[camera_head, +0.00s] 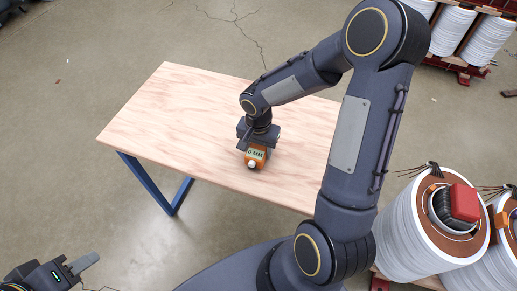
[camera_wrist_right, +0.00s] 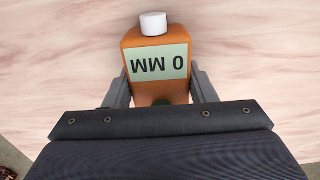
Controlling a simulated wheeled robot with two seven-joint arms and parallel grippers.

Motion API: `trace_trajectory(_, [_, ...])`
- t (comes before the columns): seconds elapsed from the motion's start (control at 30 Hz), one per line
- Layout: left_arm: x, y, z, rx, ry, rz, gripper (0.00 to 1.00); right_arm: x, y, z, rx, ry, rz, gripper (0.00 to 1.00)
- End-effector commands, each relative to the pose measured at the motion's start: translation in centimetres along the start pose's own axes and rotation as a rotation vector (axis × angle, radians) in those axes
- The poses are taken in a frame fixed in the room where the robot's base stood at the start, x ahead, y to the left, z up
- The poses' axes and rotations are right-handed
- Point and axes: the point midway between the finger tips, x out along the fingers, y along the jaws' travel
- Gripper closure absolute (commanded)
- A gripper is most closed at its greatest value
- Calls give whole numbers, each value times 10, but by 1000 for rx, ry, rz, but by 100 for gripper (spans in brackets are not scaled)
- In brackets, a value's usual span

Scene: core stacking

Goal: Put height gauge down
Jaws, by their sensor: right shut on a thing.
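The height gauge (camera_head: 256,154) is a small orange block with a pale green display reading "0 MM" and a white knob. It is over the wooden table (camera_head: 190,100), near the table's front edge. My right gripper (camera_head: 251,146) comes down from above and is shut on it. In the right wrist view the gauge (camera_wrist_right: 158,55) sits between the two fingers, with the display upside down. Whether its underside touches the table is hidden. My left gripper (camera_head: 80,266) is at the lower left, off the table, with its fingers only partly in view.
The table top is otherwise bare, with free room to the left of the gauge. Large white-wound coils (camera_head: 420,235) stand at the lower right, one with a red block (camera_head: 465,202) on top. More coils (camera_head: 470,35) stand at the upper right.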

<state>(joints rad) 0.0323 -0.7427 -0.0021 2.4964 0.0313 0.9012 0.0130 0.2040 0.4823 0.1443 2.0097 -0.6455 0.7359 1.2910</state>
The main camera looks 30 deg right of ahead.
Motion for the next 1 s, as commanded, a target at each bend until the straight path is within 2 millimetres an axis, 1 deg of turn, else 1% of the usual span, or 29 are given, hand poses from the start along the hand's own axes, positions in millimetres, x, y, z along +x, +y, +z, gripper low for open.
trace_trajectory(0.03, [0, 0, 0, 0, 0, 0, 64, 4, 0, 0, 0, 0, 0, 90])
trace_trajectory(0.27, [0, 0, 0, 0, 0, 0, 64, 4, 0, 0, 0, 2, -2, 90])
trace_trajectory(0.4, [4, -2, 2, 0, 0, 0, 64, 8, 0, 0, 0, 2, -2, 90])
trace_trajectory(0.43, [4, -2, 2, 0, 0, 0, 64, 8, 0, 0, 1, 1, -1, 48])
trace_trajectory(0.6, [3, -2, 2, 0, 0, 0, 64, 7, 0, 0, 0, 1, -1, 27])
trace_trajectory(0.87, [2, -1, 1, 0, 0, 0, 64, 6, 0, 0, 0, 1, -1, 27])
trace_trajectory(0.97, [-3, 1, -1, 0, 0, 0, 64, 0, 0, 0, -1, 1, -1, 27])
trace_trajectory(1.0, [-1, 0, -1, 0, 0, 0, 64, -3, 0, -1, 0, 3, -2, 27])
